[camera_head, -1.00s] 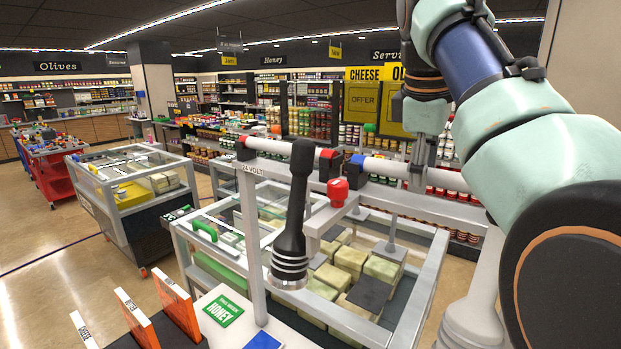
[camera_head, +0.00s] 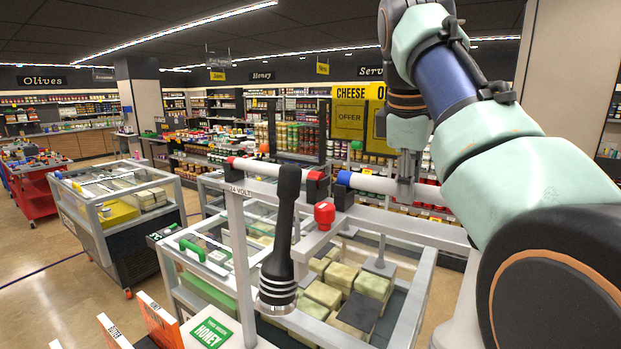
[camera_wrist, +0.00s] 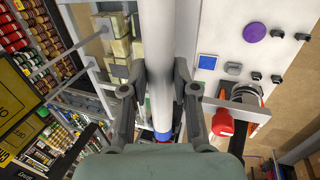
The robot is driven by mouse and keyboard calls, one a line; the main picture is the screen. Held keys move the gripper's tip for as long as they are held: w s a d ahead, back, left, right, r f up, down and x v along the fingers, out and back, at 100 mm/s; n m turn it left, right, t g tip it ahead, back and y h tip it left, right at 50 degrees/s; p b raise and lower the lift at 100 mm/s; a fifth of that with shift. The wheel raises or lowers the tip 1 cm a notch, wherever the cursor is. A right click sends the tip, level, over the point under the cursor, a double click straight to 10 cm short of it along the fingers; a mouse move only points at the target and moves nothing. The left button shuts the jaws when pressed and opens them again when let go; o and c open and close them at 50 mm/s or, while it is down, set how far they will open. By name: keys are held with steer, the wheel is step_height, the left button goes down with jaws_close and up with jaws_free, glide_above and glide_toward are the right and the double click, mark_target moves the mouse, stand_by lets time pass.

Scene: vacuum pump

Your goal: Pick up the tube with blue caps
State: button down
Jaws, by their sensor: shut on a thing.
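The tube with blue caps is a white tube (camera_head: 385,184) lying level in the head view, with a blue cap (camera_head: 343,178) at its left end. That cap is just above a black holder (camera_head: 343,198); I cannot tell if they touch. The other end is hidden behind my arm. My gripper (camera_head: 408,180) is shut around the tube from above. In the wrist view the tube (camera_wrist: 160,60) runs between the fingers of my gripper (camera_wrist: 160,85), with a blue cap (camera_wrist: 163,136) near the palm.
A similar white tube with red caps (camera_head: 262,168) sits to the left. A black-handled tool (camera_head: 283,240) and a red knob (camera_head: 324,215) are close by. A glass-sided case (camera_head: 405,300) with pale blocks stands below. Shelves line the back; open floor shows at left.

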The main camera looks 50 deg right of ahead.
step_height(320, 180, up, 19)
steer(key=p, duration=1.8)
